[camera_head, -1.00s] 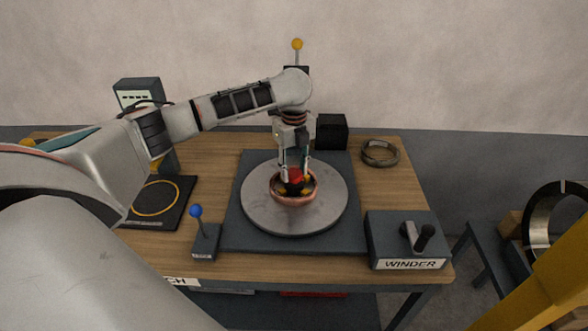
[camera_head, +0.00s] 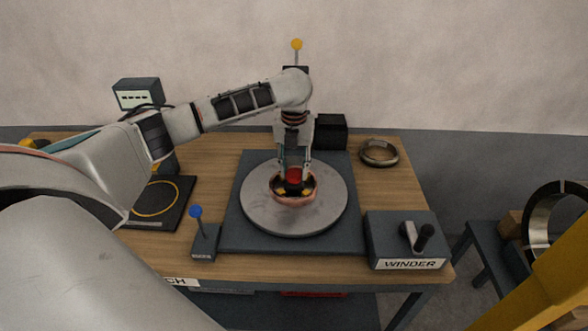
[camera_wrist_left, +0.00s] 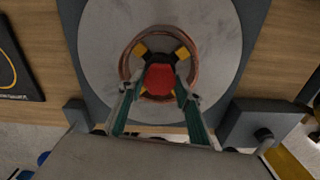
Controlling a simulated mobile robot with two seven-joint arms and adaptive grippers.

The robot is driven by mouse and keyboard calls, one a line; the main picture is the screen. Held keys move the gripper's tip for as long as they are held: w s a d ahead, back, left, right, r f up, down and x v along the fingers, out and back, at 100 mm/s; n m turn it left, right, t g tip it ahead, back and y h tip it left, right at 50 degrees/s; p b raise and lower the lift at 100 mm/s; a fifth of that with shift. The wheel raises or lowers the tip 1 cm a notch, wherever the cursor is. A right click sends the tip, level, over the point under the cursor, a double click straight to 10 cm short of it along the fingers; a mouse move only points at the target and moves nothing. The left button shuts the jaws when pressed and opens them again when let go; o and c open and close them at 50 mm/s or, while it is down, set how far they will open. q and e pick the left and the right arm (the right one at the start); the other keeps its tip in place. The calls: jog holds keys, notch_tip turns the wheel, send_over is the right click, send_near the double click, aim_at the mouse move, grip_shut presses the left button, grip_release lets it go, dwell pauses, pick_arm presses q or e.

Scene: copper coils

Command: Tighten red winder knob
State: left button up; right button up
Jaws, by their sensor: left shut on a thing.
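The red winder knob (camera_head: 293,175) sits at the middle of the round grey turntable (camera_head: 330,205), inside a copper coil (camera_head: 296,201). In the left wrist view the knob (camera_wrist_left: 159,79) shows as a red, many-sided cap on a black hub with yellow arms, ringed by the coil (camera_wrist_left: 194,67). My left gripper (camera_head: 293,179) points down from above, one finger on each side of the knob, and is shut on it. In the wrist view its fingertips (camera_wrist_left: 157,90) flank the knob's lower part. My right gripper is not in view.
The winder box (camera_head: 404,253) with its black-handled crank stands front right. A blue-knobbed lever (camera_head: 196,211) stands front left. A scale pad (camera_head: 178,210) with a yellow ring lies left. A black box (camera_head: 331,131) and a grey ring (camera_head: 379,152) are at the back.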

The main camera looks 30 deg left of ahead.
aim_at(294, 173)
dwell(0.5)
pick_arm(q)
jog(key=o, duration=1.1)
jog(key=shift+r, duration=0.15)
notch_tip(294, 173, up, 12)
jog(key=shift+f, duration=0.15)
